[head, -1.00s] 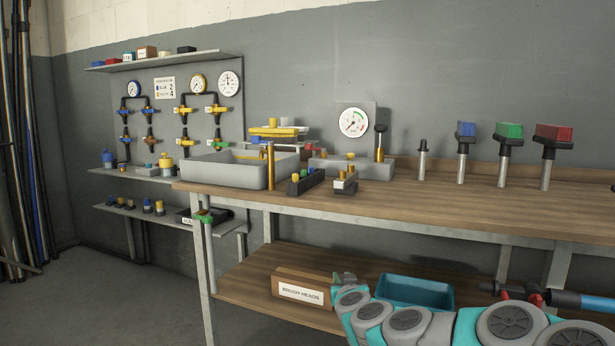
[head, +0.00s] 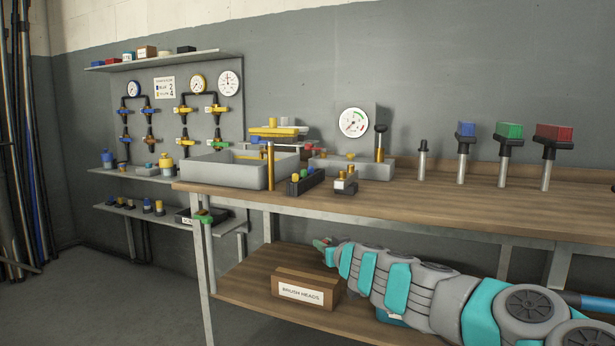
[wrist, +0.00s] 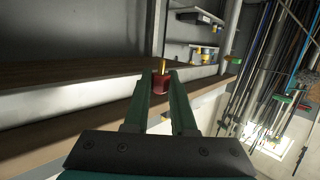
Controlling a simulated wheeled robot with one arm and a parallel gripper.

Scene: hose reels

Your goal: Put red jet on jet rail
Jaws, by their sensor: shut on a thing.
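My gripper (wrist: 160,80) is shut on a small red piece with a brass-coloured tip, which I take to be the red jet (wrist: 160,84). The tip points up in the wrist view. In the head view my gripper (head: 325,251) is small, at the left end of my arm, below the bench's front edge and above the lower shelf. A black block with small coloured pieces (head: 305,183) stands on the bench top and may be the jet rail; I cannot tell for sure. A smaller block with brass tops (head: 345,184) is beside it.
The wooden bench top (head: 420,205) overhangs the lower shelf (head: 240,287), where a brush heads box (head: 305,293) sits near my arm. A grey tray (head: 222,170) and an upright brass rod (head: 270,166) stand on the bench. The bench's right front is clear.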

